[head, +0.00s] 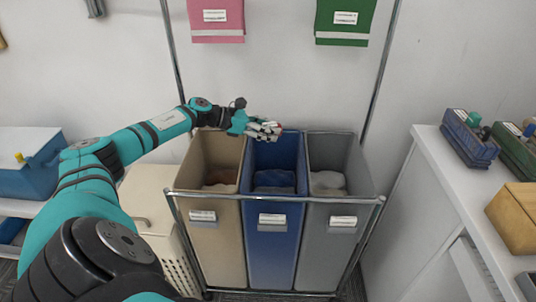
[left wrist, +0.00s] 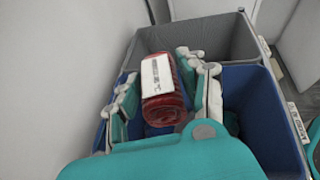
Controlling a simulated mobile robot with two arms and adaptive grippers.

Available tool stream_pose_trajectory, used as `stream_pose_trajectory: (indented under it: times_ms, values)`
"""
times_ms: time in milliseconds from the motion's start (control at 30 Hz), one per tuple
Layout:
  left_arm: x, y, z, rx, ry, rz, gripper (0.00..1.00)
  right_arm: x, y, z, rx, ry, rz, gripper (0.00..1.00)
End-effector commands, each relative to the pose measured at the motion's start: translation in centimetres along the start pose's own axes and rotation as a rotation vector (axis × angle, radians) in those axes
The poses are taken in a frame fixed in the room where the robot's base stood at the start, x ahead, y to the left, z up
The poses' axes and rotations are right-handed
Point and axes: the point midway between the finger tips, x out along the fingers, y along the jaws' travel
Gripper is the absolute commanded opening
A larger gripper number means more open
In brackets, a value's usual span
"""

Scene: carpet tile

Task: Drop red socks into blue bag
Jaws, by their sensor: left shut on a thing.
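The red socks (left wrist: 166,103) are a rolled bundle with a white label band, seen in the left wrist view. My left gripper (head: 270,130) is shut on them, with a finger on either side of the roll. It holds them above the open top of the blue bag (head: 273,220), near its back edge. The blue bag also shows below the gripper in the left wrist view (left wrist: 255,105). Dark blue cloth (head: 274,180) lies inside it. My right gripper is not in view.
A beige bag (head: 220,245) and a grey bag (head: 330,250) flank the blue one in a metal frame (head: 375,200). A white counter (head: 450,190) with small bins stands at right. A lidded hamper (head: 150,215) stands at left.

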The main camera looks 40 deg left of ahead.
Motion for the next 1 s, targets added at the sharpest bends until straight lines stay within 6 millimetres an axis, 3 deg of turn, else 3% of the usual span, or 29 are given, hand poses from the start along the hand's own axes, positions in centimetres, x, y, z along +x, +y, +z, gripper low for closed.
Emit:
stream_pose_trajectory:
  times_ms: [233,600,633,800,1000]
  values:
    - [1.3,0.0,-2.9,-0.001,-0.001,0.000,0.09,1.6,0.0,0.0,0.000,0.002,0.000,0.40]
    - [1.5,0.0,-3.5,0.000,-0.001,0.000,0.09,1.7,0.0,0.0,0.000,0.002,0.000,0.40]
    - [1.5,0.0,-3.5,0.000,-0.001,0.000,0.45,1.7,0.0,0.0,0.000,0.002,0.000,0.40]
    - [1.5,0.0,-3.4,0.000,-0.001,0.000,0.67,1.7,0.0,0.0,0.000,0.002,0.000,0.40]
    - [1.5,0.0,-3.4,0.000,-0.001,0.000,0.69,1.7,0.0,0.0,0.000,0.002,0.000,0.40]
